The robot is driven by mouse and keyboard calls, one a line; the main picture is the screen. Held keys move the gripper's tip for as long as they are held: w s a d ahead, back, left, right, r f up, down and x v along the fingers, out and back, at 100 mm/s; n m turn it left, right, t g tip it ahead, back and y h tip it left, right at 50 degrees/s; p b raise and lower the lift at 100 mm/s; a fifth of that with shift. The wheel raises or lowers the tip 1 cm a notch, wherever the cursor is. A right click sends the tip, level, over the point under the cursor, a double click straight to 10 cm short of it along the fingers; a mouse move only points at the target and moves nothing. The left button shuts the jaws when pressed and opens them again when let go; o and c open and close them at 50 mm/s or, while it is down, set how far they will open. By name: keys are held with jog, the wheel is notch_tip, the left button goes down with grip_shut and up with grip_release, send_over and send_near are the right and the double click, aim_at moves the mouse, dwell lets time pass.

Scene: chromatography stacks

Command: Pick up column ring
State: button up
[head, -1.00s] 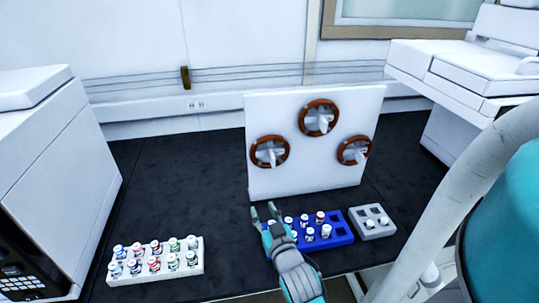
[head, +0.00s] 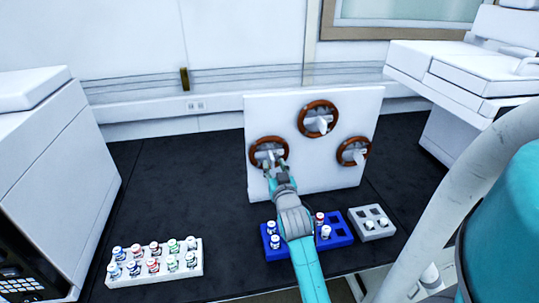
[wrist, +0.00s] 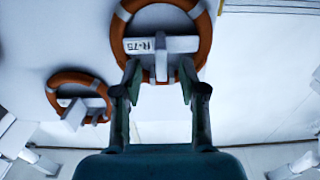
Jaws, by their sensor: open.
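Three orange-brown column rings hang on an upright white panel (head: 315,178): left ring (head: 253,150), top ring (head: 318,103) and right ring (head: 343,145). Each has a pale crossbar and a projecting grip. My gripper (head: 276,163) is open in front of the left ring, overlapping its lower right part in the head view. In the wrist view, my gripper (wrist: 160,75) has its fingers on either side of the near ring's (wrist: 205,40) projecting grip (wrist: 160,68). Its label seems to read R-75. Contact is not clear. Another ring (wrist: 55,88) is at left.
A blue rack (head: 342,232) with vials lies under my arm. A grey block (head: 385,232) is right of it, and a white vial rack (head: 150,277) is at front left. White instruments stand at both sides. Dark bench left of the panel is clear.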

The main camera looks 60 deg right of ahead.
aim_at(273, 163)
jog(key=shift+x, duration=2.35)
jog(key=shift+w, duration=0.1)
jog(key=shift+c, duration=0.3)
grip_shut()
